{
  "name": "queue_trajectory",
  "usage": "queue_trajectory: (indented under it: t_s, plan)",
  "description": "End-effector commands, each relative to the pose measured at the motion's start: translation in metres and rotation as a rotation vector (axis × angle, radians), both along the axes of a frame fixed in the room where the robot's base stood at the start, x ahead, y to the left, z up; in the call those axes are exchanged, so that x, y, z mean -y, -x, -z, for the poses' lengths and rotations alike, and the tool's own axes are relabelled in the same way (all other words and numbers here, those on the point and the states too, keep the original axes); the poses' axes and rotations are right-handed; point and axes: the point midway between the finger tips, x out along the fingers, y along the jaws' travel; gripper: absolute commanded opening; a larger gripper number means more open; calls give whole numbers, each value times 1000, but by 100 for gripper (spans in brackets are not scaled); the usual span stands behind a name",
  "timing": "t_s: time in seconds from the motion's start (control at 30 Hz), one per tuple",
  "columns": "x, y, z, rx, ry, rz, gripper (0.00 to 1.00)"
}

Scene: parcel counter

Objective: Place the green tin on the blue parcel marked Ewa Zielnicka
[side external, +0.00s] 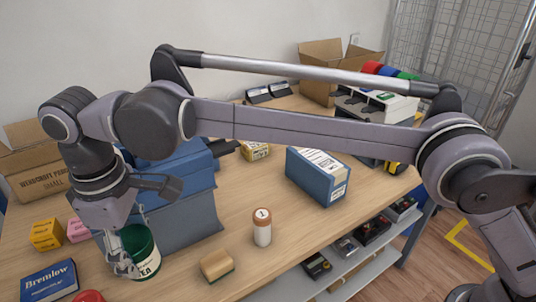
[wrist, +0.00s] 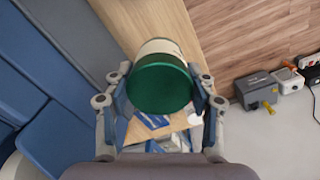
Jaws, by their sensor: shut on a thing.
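The green tin (side external: 141,246) has a pale label with dark letters and is at the front left of the counter in the side external view. My gripper (side external: 128,260) is shut around its sides; whether the tin touches the counter is hard to tell. In the wrist view my gripper (wrist: 161,97) has a finger on each side of the tin, whose green end (wrist: 160,88) faces the camera. A blue parcel (side external: 318,178) with white labels lies mid-counter, to the right of the tin and apart from it. The name on it is too small to read.
A large blue container (side external: 188,215) stands just behind the tin. A wood-topped block (side external: 216,265) and a white bottle (side external: 262,230) stand between tin and parcel. A blue Bremlow box (side external: 49,281), yellow box (side external: 46,234) and red object (side external: 88,296) are at left. Open shelves lie below the front edge.

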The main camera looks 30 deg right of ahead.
Motion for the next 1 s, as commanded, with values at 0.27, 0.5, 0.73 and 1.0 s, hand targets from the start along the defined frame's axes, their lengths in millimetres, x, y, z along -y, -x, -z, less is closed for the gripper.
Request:
queue_trajectory:
  t_s: [0.27, 0.5, 0.73, 1.0]
  plan:
    - [89, -12, -42, -1, 0, 220, 21]
    - [194, -48, -65, -2, -2, 505, 21]
    - [297, -75, -77, -3, -3, 780, 21]
    - [420, -79, -87, -3, -5, 1109, 21]
